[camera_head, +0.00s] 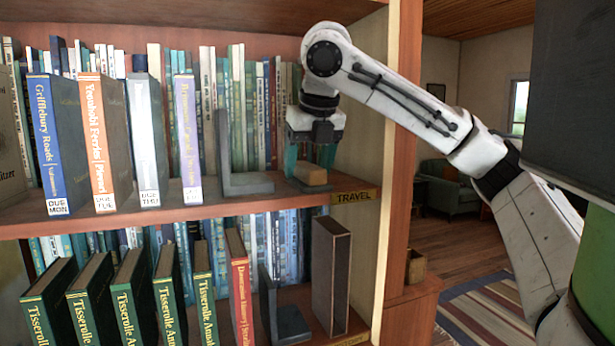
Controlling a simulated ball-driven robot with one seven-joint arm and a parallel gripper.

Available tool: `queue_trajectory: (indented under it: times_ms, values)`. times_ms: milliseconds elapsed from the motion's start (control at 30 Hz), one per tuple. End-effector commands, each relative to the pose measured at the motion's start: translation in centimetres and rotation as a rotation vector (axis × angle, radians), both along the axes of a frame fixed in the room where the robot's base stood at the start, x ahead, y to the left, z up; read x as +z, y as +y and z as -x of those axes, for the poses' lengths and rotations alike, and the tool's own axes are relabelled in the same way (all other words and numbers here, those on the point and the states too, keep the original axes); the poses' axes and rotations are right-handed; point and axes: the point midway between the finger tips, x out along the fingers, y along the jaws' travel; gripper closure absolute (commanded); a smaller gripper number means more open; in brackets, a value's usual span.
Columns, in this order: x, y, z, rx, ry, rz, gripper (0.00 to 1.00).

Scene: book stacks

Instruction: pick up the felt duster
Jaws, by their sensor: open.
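The felt duster (312,175) is a small block with a tan wooden-looking top and a darker lower part. It lies on the upper shelf (255,204) near its right end, above the TRAVEL label. My gripper (309,160) points down over it with its two teal fingers apart. One finger is at the left of the duster and the other is at its right, behind it in this view. I cannot tell whether either finger touches it. The gripper body hides nothing of the duster's front.
A grey metal bookend (245,184) stands just left of the duster, with upright books further left. The shelf's side panel (365,150) is close on the right. The lower shelf holds green books, a red book (240,290), another bookend (288,322) and a dark box-like book (330,277).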

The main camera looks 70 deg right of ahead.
Motion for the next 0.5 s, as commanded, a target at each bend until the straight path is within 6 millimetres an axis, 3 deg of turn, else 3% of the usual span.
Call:
queue_trajectory:
  times_ms: [267,500]
  values:
    - [-0.03,0.0,0.0,0.0,0.0,0.0,0.33]
    - [-0.02,-0.01,0.0,0.0,0.0,0.0,0.56]
